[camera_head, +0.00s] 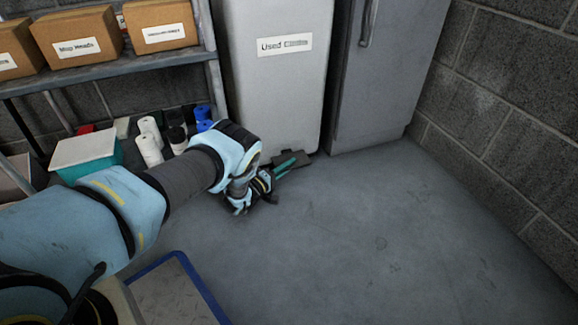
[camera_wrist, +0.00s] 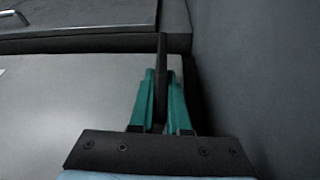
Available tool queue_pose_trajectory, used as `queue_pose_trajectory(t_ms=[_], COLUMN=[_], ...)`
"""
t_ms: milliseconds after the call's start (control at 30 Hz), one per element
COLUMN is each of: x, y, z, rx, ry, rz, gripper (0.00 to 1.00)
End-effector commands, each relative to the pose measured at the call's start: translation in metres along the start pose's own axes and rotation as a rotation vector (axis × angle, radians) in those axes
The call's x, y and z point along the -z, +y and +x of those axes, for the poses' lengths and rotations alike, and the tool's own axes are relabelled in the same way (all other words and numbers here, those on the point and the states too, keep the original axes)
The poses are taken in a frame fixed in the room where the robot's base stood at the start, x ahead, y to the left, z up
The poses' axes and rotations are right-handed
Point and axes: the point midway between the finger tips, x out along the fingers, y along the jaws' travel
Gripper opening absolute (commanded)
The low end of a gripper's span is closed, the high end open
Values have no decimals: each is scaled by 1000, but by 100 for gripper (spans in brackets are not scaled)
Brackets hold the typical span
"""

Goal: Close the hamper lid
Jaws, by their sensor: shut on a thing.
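The light grey hamper (camera_head: 275,85) stands against the back wall and has a "Used Cloths" label. Its top and lid are out of view. A dark flat pedal-like plate (camera_head: 298,156) sticks out at its base, near the floor. My gripper (camera_head: 287,165) is low in front of the hamper, at that plate. In the wrist view, its teal fingers (camera_wrist: 162,100) are closed on the thin dark plate (camera_wrist: 162,60), seen edge-on. The hamper's front (camera_wrist: 80,95) fills the left of the wrist view.
A dark grey cabinet (camera_head: 380,70) with a handle stands right of the hamper. A shelf (camera_head: 100,68) with labelled boxes is at left, with bottles and a teal tub (camera_head: 85,155) below. The floor (camera_head: 400,230) at right is clear.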

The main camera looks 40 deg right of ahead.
Motion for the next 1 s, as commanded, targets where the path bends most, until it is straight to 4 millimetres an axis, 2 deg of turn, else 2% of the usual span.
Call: queue_pose_trajectory(t_ms=[67,100,367,667,767,1000], x=[0,0,0,0,1,2], y=[0,0,0,1,2,4], z=[0,0,0,-4,-14,-62], rx=[1,1,1,1,3,4], ry=[2,2,1,2,4,5], rz=[-1,-1,-1,-2,-3,-3], gripper=[0,17,45,45,45,45])
